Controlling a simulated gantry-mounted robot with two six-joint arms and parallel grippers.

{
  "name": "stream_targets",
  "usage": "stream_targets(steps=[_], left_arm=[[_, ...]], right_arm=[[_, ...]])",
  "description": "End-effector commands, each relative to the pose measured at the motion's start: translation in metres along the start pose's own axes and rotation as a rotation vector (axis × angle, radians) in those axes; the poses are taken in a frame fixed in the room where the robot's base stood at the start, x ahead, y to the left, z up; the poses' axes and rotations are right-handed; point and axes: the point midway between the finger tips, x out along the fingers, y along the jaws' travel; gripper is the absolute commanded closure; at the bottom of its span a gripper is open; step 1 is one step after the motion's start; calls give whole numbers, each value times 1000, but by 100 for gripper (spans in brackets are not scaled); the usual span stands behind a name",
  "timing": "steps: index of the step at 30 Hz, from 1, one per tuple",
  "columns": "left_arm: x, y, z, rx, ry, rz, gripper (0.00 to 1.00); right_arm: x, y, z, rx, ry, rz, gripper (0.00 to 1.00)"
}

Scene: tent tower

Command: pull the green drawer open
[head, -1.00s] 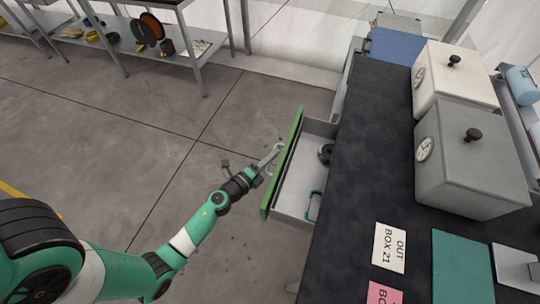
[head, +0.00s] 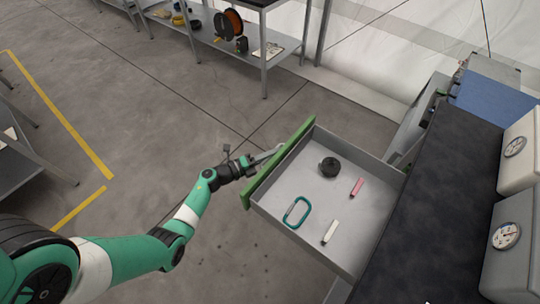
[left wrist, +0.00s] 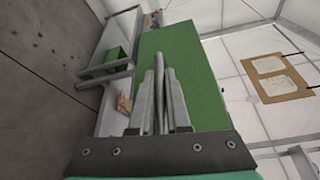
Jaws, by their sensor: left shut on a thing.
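The green drawer front (head: 280,163) stands well out from the dark-topped cabinet, and the grey drawer tray (head: 345,235) behind it is largely exposed. My left gripper (head: 264,156) is at the outer face of the green front, shut on the drawer handle. In the left wrist view, the fingers (left wrist: 161,100) close around a thin grey handle bar (left wrist: 160,75) in front of the green panel (left wrist: 196,65). The fingers hide part of the handle. My right gripper is not in view.
The drawer holds a black round object (head: 329,166), a teal carabiner (head: 297,212), a pink stick (head: 357,187) and a whitish stick (head: 330,232). The dark cabinet top (head: 455,190) bears grey and white boxes with dials. Open floor lies left of the drawer.

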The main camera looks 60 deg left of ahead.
Motion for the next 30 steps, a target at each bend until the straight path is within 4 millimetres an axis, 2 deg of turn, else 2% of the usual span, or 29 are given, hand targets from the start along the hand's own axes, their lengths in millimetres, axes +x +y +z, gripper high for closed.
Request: stream_targets(steps=[12,13,17,18,26,30], left_arm=[[1,1,0,0,7,1,100],[1,1,0,0,7,1,82],[1,1,0,0,7,1,58],[1,0,0,0,6,1,55],[0,0,0,0,6,0,55],[-12,-1,1,-2,3,3,55]], right_arm=[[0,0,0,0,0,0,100],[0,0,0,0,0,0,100],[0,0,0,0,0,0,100],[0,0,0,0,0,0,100],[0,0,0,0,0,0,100],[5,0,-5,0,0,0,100]])
